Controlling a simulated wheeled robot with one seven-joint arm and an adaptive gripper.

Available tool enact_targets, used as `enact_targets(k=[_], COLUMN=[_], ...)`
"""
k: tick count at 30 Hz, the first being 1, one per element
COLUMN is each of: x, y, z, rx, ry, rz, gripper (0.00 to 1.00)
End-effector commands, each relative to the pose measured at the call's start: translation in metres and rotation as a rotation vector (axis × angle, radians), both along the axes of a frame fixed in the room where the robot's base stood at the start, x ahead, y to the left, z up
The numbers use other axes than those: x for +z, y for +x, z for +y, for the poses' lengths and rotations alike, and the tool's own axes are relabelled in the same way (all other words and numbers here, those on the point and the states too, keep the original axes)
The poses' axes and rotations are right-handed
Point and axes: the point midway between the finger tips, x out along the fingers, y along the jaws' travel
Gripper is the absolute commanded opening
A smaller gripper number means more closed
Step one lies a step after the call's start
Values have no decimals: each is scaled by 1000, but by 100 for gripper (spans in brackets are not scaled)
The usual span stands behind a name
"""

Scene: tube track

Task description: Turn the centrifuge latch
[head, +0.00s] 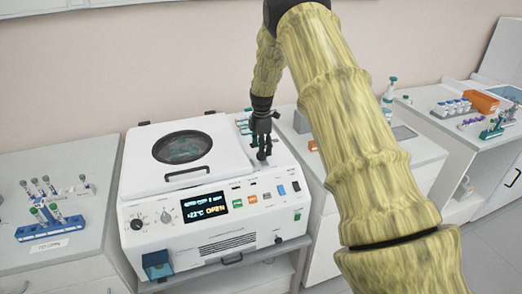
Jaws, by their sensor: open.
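The white centrifuge (185,240) stands on the middle bench, with its lid (138,172) down. Which part is the latch, I cannot tell for sure; a small dark knob (278,239) sits low at the right of the front face. My gripper (262,152) points down over the right part of the centrifuge top, right of the lid. Its fingers are open, with no object visible between them. Whether the fingertips touch the top is unclear, and the gripper partly hides the surface there.
A blue tube rack (50,229) with several tubes stands on the left bench. An orange box (481,101) and more tube racks are on the right bench. The wall is close behind the centrifuge. My arm crosses the right side of the view.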

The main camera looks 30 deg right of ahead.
Motion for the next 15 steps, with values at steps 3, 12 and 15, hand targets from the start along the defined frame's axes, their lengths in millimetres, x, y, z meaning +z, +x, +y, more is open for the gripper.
enact_targets(k=[3, 12, 15], x=[-12, -29, -30], y=[0, 1, 1], z=[1, 2, 2], rx=[0, 2, 2], ry=[0, 1, 1], rz=[2, 0, 0], gripper=[60, 60, 60])
